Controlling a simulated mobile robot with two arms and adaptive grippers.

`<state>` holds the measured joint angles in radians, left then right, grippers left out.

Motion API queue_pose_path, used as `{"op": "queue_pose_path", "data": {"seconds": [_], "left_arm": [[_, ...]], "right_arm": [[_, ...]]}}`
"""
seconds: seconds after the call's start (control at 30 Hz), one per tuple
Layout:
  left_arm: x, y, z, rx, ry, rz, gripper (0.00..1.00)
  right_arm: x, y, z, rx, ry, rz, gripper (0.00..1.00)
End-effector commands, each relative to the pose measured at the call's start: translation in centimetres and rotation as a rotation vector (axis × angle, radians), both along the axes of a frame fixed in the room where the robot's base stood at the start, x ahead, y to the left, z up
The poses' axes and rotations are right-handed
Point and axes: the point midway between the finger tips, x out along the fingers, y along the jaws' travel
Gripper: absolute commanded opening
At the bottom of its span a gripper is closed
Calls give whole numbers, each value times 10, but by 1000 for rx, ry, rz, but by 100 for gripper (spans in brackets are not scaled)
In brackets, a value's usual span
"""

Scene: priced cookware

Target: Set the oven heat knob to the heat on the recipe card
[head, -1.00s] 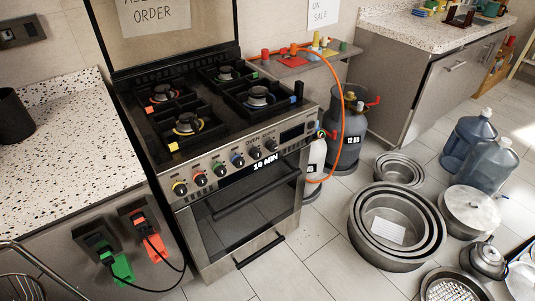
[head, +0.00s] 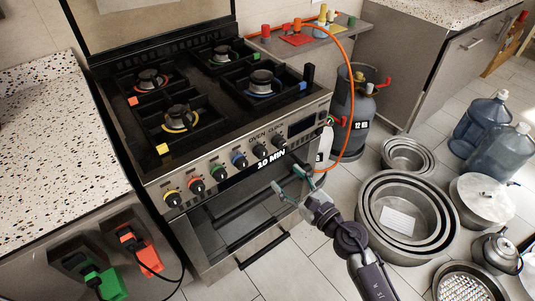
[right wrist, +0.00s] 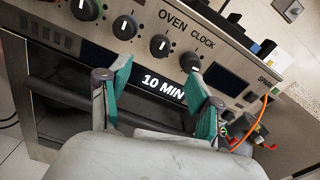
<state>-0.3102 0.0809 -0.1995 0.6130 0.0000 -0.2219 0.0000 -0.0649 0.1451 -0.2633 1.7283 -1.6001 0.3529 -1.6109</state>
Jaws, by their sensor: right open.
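The oven knob (head: 260,151) is a black dial with a white mark on the stove's front panel, under the word OVEN. In the right wrist view the oven knob (right wrist: 160,45) lies just beyond the fingertips, beside the clock knob (right wrist: 190,62). Its heat scale is too small to read. My right gripper (head: 290,183) is open and empty in front of the oven door, below and right of the knob, touching nothing that I can see. Its green-padded fingers (right wrist: 160,85) are spread. A white paper (head: 398,223) lies in the nested pots; its text is unreadable. My left gripper is out of view.
The "10 MIN" display (head: 271,160) sits below the knobs. Coloured burner knobs such as the blue one (head: 239,160) stand left of the oven knob. An orange hose (head: 352,110) and a gas cylinder (head: 352,115) are at the right. Nested pots (head: 445,215) stand on the floor.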

Motion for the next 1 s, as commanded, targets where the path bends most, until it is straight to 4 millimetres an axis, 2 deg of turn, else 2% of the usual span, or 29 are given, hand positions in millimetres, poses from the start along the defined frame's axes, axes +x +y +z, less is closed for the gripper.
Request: {"op": "queue_pose_path", "data": {"seconds": [0.03, 0.17, 0.43, 0.6, 0.9, 1.0], "left_arm": [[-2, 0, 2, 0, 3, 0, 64], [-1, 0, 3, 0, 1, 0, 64], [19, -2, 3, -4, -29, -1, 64], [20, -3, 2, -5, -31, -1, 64], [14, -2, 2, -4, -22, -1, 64], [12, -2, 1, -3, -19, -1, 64]], "right_arm": [[11, 8, 3, 4, -1, 0, 64], [34, 25, 2, 7, 1, 0, 64], [71, 51, 0, 6, 2, -3, 64], [80, 58, 0, 4, 4, -1, 64], [82, 59, 0, 4, 4, -1, 64], [82, 59, 0, 4, 4, -1, 49]]}}
